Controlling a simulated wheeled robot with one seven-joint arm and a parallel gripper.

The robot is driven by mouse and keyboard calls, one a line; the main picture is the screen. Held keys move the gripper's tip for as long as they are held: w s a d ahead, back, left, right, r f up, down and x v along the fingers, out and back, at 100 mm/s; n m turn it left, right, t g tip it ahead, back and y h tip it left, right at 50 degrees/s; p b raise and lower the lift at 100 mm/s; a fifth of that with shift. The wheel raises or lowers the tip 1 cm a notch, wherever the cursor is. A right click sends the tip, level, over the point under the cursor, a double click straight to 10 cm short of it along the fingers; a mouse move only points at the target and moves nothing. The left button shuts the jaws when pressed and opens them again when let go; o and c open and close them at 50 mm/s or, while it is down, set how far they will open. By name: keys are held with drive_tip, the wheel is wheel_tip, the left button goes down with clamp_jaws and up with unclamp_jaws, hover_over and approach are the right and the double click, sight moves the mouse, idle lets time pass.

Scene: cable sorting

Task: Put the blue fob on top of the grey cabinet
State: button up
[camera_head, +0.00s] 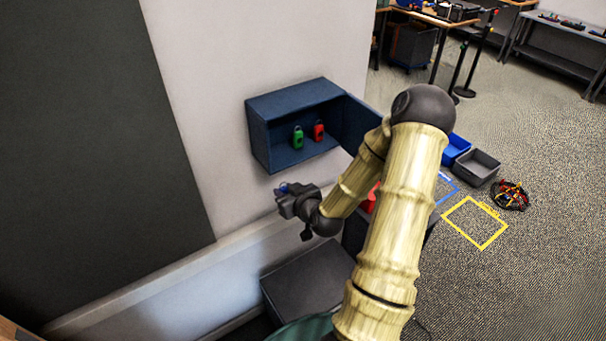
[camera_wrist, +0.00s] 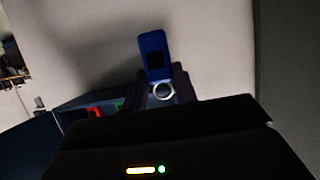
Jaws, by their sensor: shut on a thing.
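My gripper (camera_head: 286,201) is shut on the blue fob (camera_wrist: 153,45) and holds it in the air near the wall. In the wrist view the fob stands up beyond the fingertips (camera_wrist: 165,85), with its metal ring at the jaws. In the head view only a small bit of blue (camera_head: 283,187) shows at the fingertips. A grey cabinet (camera_head: 310,284) with a flat, dark top stands low, below and slightly right of my gripper. The visible part of its top is bare, and my arm covers its right side.
A dark blue wall box (camera_head: 258,138) with its door (camera_head: 358,124) open holds a green fob (camera_head: 298,137) and a red fob (camera_head: 319,130). A red thing (camera_head: 370,201) shows partly behind my arm. Bins (camera_head: 475,167) and a cable bundle (camera_head: 510,196) lie on the floor at right.

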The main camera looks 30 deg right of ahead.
drive_tip(key=s+a+f, duration=0.1)
drive_tip(key=a+f, duration=0.3)
drive_tip(key=f, duration=0.4)
drive_tip(key=s+a+f, duration=0.2)
drive_tip(key=a+f, duration=0.1)
drive_tip(key=f, duration=0.6)
drive_tip(key=shift+a+f, duration=0.2)
drive_tip(key=shift+a, duration=0.15)
drive_tip(key=shift+a, duration=0.1)
